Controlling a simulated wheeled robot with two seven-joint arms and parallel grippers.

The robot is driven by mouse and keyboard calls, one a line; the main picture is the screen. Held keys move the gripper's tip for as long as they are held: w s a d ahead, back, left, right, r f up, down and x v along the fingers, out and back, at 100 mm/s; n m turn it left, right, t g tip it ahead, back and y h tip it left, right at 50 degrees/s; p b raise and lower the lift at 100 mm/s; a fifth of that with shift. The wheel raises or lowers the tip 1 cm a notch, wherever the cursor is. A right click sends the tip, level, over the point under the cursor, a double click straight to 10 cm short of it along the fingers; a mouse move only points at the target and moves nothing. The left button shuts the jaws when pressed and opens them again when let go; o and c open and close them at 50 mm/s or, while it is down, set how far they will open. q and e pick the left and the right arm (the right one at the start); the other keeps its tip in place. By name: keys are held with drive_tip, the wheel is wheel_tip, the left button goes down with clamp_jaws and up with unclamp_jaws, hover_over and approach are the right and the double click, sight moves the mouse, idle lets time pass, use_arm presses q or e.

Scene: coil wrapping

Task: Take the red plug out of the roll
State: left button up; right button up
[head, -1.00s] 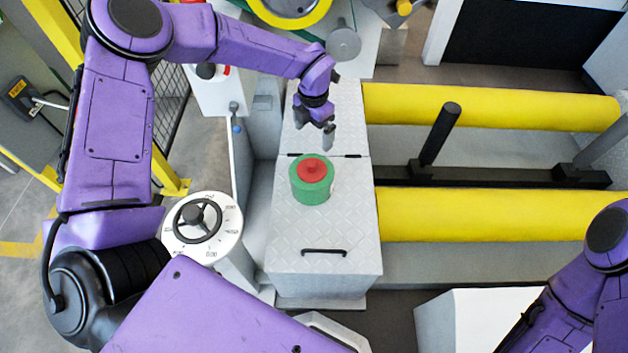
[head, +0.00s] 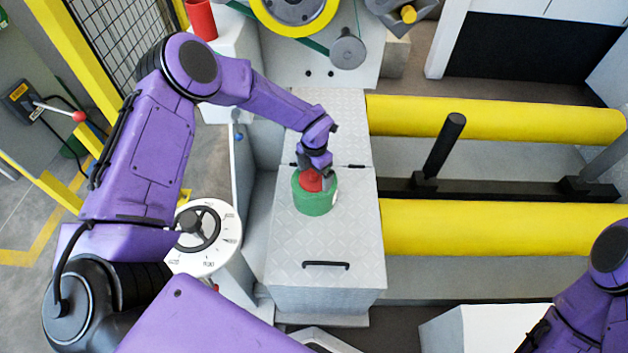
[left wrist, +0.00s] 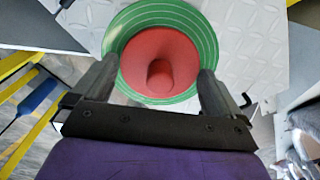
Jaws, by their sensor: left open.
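The green roll (head: 316,203) stands on the grey checker-plate surface, and the red plug (head: 311,182) sits in its top. In the left wrist view the plug (left wrist: 160,62) shows as a red disc with a raised knob in its middle, ringed by the green roll (left wrist: 203,22). My left gripper (head: 322,181) is over the roll's top. In the left wrist view its open fingers (left wrist: 158,85) lie to either side of the knob, with a gap to it. I cannot tell how high the fingertips are above the plug. My right gripper is out of view; only part of my right arm shows.
The checker-plate box (head: 290,245) has a black handle (head: 325,265) in front of the roll. A white dial with a handwheel (head: 203,236) stands to the left. Yellow rollers (head: 500,228) and a black post (head: 444,145) are to the right.

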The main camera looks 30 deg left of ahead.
use_arm(q)
drive_tip(key=c, duration=0.7)
drive_tip(key=shift+r, duration=0.2)
